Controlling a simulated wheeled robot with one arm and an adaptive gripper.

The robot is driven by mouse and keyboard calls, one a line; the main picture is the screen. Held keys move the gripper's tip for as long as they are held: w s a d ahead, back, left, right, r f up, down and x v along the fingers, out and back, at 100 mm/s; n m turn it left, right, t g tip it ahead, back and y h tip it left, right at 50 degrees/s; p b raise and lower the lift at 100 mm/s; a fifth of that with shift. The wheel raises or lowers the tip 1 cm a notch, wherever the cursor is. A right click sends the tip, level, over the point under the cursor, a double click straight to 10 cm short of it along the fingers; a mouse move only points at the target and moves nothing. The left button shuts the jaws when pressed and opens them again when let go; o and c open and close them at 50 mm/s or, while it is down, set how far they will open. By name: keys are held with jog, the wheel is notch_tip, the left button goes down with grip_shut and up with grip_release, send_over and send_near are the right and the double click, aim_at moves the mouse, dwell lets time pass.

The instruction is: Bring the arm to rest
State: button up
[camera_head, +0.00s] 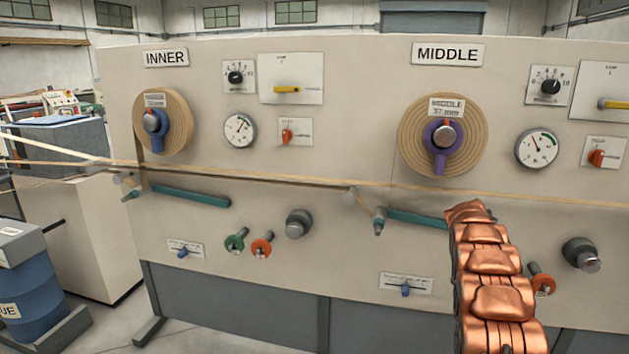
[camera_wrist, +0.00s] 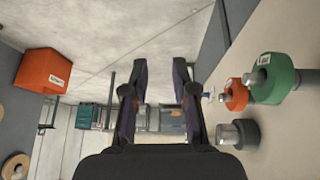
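My gripper (camera_wrist: 159,72) shows in the wrist view with its two dark fingers apart and nothing between them. It is beside the beige winder panel (camera_wrist: 284,145), which lies along the right of that view. In the head view my copper-coloured arm rises at the lower right in front of the panel (camera_head: 330,245). The gripper itself cannot be made out there.
Near the fingers, a green knob (camera_wrist: 273,80), an orange knob (camera_wrist: 235,94) and a grey knob (camera_wrist: 238,133) stick out from the panel. An orange box (camera_wrist: 42,70) is at the left. The MIDDLE spool (camera_head: 412,140) and teal lever (camera_head: 417,218) are near my arm.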

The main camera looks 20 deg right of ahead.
jog(key=s+a+r+n+y, duration=0.1)
jog(key=s+a+r+n, duration=0.25)
jog(key=a, duration=0.55)
jog(key=s+a+r+n+t, duration=0.1)
jog(key=s+a+r+n, duration=0.2)
jog(key=a, duration=0.7)
jog(key=s+a+r+n+y, duration=0.15)
jog(key=a+r+n, duration=0.3)
jog(key=a, duration=0.45)
jog(key=s+a+f+n+y, duration=0.3)
jog(key=s+a+n, duration=1)
jog(key=s+a, duration=1.05)
notch_tip(320, 180, up, 20)
jog(key=s+d+t+p, duration=0.1)
jog(key=p, duration=1.7)
jog(key=shift+r+p, duration=0.2)
jog(key=shift+p, duration=0.15)
